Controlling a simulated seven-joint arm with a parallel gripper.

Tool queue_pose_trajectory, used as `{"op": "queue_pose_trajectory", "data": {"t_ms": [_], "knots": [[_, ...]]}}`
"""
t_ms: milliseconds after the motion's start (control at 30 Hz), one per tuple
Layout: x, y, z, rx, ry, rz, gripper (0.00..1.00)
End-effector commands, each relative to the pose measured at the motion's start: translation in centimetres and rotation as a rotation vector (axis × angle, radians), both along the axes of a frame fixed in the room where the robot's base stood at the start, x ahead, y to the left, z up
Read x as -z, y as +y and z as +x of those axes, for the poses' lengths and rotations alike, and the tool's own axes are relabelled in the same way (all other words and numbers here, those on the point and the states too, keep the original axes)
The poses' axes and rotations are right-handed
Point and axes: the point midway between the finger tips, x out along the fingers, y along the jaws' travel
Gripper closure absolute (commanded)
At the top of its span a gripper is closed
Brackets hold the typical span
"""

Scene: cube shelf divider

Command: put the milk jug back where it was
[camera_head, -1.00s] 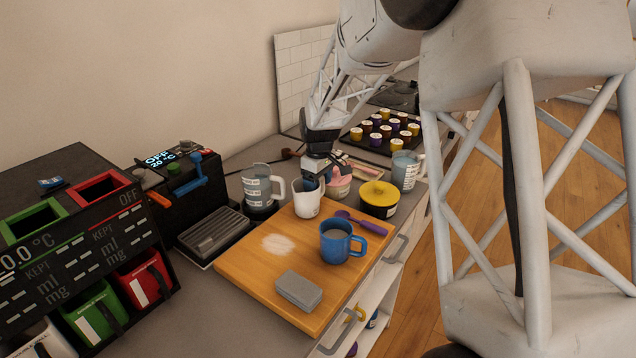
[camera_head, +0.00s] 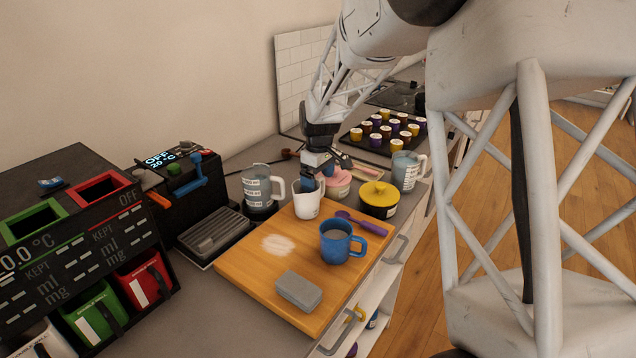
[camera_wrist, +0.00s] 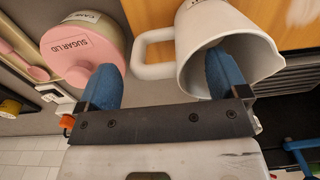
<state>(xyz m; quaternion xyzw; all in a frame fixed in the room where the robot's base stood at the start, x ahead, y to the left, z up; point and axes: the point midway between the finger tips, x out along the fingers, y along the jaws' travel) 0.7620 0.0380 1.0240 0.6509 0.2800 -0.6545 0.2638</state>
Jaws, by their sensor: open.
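The white milk jug (camera_head: 306,205) stands upright on the far end of the wooden board (camera_head: 240,262). My gripper (camera_head: 314,181) is open and pointed down at the jug's rim. In the wrist view, my gripper (camera_wrist: 163,78) has two blue fingers set wide apart. The right finger overlaps the mouth of the jug (camera_wrist: 238,25), and the left finger is outside, beside the pink sugar pot (camera_wrist: 85,45). The jug's handle lies between them. I cannot tell how deep the right finger reaches, or whether it touches the jug.
A labelled measuring jug (camera_head: 257,186) stands left of the milk jug. A blue mug (camera_head: 336,243), purple spoon (camera_head: 352,217) and grey block (camera_head: 298,290) are on the board. A yellow-lidded pot (camera_head: 379,197) and another labelled jug (camera_head: 405,172) stand to the right.

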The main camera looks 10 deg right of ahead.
Motion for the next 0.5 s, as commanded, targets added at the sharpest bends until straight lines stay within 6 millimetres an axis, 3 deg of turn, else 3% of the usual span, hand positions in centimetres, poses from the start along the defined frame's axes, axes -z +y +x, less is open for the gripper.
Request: {"op": "queue_pose_trajectory", "data": {"t_ms": [500], "knots": [[-8.0,-0.2,0.1,0.0,-0.003,0.0,0.08]]}}
